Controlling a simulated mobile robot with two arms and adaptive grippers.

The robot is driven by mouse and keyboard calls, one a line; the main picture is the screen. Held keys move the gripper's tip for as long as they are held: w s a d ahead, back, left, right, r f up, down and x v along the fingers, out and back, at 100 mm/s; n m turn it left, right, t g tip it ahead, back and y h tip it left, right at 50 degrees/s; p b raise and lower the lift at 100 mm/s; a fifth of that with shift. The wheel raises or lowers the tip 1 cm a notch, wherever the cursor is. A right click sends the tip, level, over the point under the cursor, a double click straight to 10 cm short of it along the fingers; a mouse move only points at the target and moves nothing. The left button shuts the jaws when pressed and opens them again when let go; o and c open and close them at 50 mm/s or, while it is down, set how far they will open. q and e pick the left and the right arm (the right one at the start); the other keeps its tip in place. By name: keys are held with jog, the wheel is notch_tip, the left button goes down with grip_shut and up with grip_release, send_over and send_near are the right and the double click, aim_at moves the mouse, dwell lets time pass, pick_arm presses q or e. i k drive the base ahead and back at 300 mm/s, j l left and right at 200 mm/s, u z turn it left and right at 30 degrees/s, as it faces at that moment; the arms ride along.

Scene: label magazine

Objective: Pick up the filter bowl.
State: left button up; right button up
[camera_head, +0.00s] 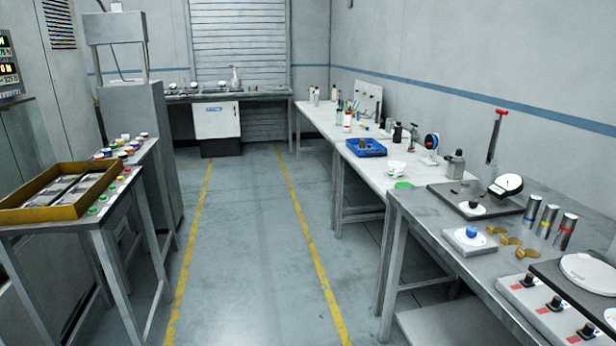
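I cannot pick out the filter bowl with certainty from here. A small white cup-shaped item (396,168) stands on the long white bench (376,182) on the right, beside a flat green disc (404,186). A blue tray (366,152) farther back on that bench holds dark items too small to make out. Neither of my grippers is in view.
A grey bench (420,210) at right front carries a dial gauge (507,185), metal cylinders (568,230) and brass pieces (511,240). A yellow-walled box (60,212) lies on the left table. The floor aisle (240,250) between yellow lines is clear.

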aim_at(339, 114)
jog(key=i+l, duration=0.1)
jog(key=i, duration=1.85)
jog(key=i+z, duration=0.1)
jog(key=i, duration=0.55)
jog(key=i+j+z, duration=0.15)
jog(key=i, duration=0.5)
jog(key=i+j+z, duration=0.1)
jog(key=i, duration=0.55)
jog(key=i+l+z, duration=0.2)
jog(key=i, duration=0.35)
jog(key=i+z, duration=0.2)
jog(key=i, duration=0.35)
